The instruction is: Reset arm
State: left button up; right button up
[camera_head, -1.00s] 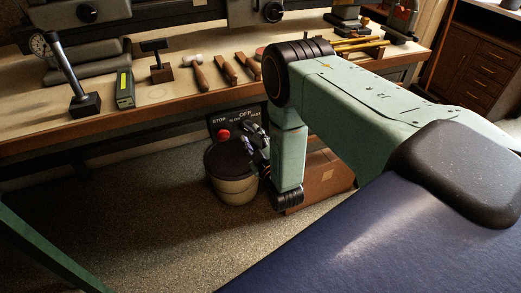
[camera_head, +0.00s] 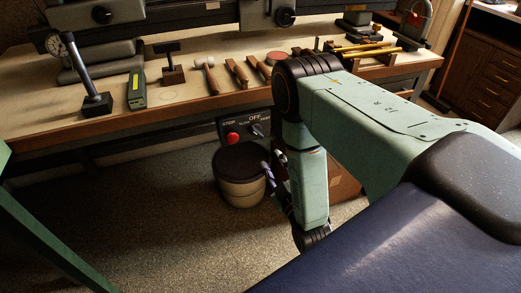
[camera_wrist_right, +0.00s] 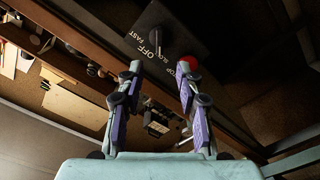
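My right arm comes in from the right in the head view, its forearm hanging down in front of the bench. My right gripper (camera_head: 270,180) is below the control panel, beside the dark-topped bucket, apart from the panel. In the right wrist view my right gripper (camera_wrist_right: 157,72) has its two purple-padded fingers spread, with nothing between them. The control panel (camera_head: 238,138) has a red stop button (camera_head: 233,137) and a dark dial (camera_head: 257,130). The dial also shows in the wrist view (camera_wrist_right: 158,38), beside the words OFF, SLOW and FAST. My left gripper is not in view.
The workbench (camera_head: 130,130) carries hammers, a dial gauge stand (camera_head: 95,100) and other tools. The bucket (camera_head: 239,175) stands on the floor below, with a brown box (camera_head: 345,184) behind my right forearm. Bare floor lies at front left.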

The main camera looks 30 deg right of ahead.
jog(key=shift+f, duration=0.1)
jog(key=s+a+f+m+g+y, duration=0.2)
jog(key=s+a+f+m+g, duration=0.2)
jog(key=s+f+g, duration=0.75)
jog(key=s+a+r+g+y, duration=0.1)
jog(key=s+a+g, duration=0.2)
jog(key=s, duration=0.5)
jog(key=s+a+m+g+y, duration=0.1)
jog(key=s+a+g, duration=0.2)
jog(key=s, duration=0.6)
jog(key=shift+a+r+m, duration=0.25)
jog(key=shift+r+m, duration=0.05)
jog(key=shift+r, duration=0.05)
jog(key=shift+w, duration=0.1)
jog(key=shift+c, duration=0.2)
dwell(2.1)
